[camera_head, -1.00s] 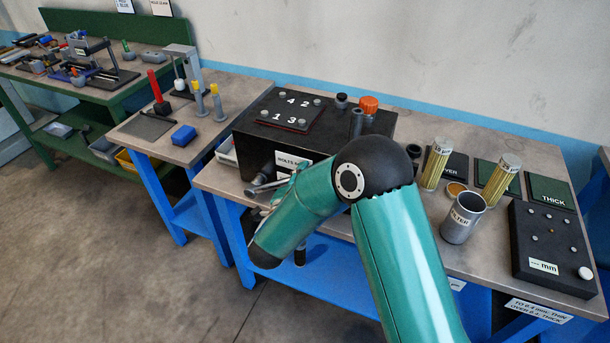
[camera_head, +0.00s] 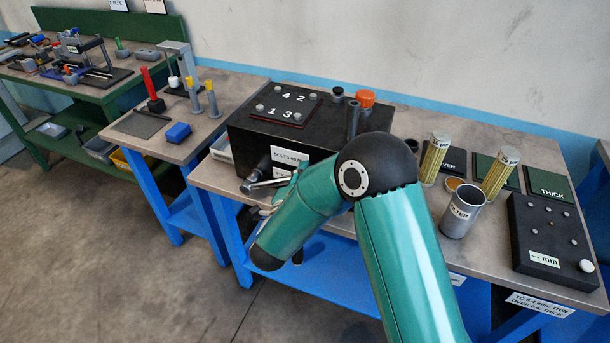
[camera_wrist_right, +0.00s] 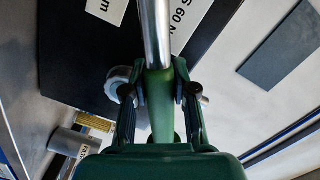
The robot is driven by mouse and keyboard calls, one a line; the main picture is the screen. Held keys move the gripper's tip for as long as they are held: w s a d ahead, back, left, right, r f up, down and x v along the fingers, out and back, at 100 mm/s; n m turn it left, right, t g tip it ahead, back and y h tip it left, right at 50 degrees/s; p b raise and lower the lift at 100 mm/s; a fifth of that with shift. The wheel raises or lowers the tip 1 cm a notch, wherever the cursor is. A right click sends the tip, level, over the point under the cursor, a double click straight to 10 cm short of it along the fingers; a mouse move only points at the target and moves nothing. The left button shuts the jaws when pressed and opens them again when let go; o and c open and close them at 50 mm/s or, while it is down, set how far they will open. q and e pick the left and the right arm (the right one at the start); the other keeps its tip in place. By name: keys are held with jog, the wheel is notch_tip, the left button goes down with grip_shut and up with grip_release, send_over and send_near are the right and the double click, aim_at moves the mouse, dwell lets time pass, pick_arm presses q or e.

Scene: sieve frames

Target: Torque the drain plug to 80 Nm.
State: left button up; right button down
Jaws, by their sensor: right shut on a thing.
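My right arm crosses the middle of the head view, and its gripper is mostly hidden behind its own links. In the right wrist view my right gripper (camera_wrist_right: 161,92) is shut on the green handle of a tool with a chrome shaft (camera_wrist_right: 156,35), apparently the torque wrench. In the head view a silver bar (camera_head: 268,183) shows at the front lower edge of the black block (camera_head: 245,138), beside a dark cylinder end (camera_head: 250,185). I cannot make out the drain plug or whether the tool touches it. My left gripper is not in view.
On the bench right of my arm stand two yellow pleated filters (camera_head: 434,160), a grey filter cup (camera_head: 461,212) and a black "mm" gauge block (camera_head: 550,240).

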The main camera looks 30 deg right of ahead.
jog(key=shift+s+d+f+m+b, duration=0.25)
jog(key=shift+f+m+b, duration=0.35)
jog(key=shift+b, duration=0.5)
jog(key=shift+f, duration=0.1)
jog(key=shift+s+d+f+m+b, duration=0.1)
jog(key=shift+s+f+m+b, duration=0.1)
jog(key=shift+f+b, duration=0.25)
jog(key=shift+s+d+f+m+b, duration=0.1)
jog(key=shift+f+m+b, duration=0.15)
jog(key=shift+b, duration=0.35)
jog(key=shift+f, duration=0.15)
jog(key=shift+s+d+f+m+b, duration=0.2)
jog(key=shift+f+m+b, duration=0.35)
jog(key=shift+b, duration=0.55)
jog(key=shift+f, duration=0.1)
jog(key=shift+f, duration=0.2)
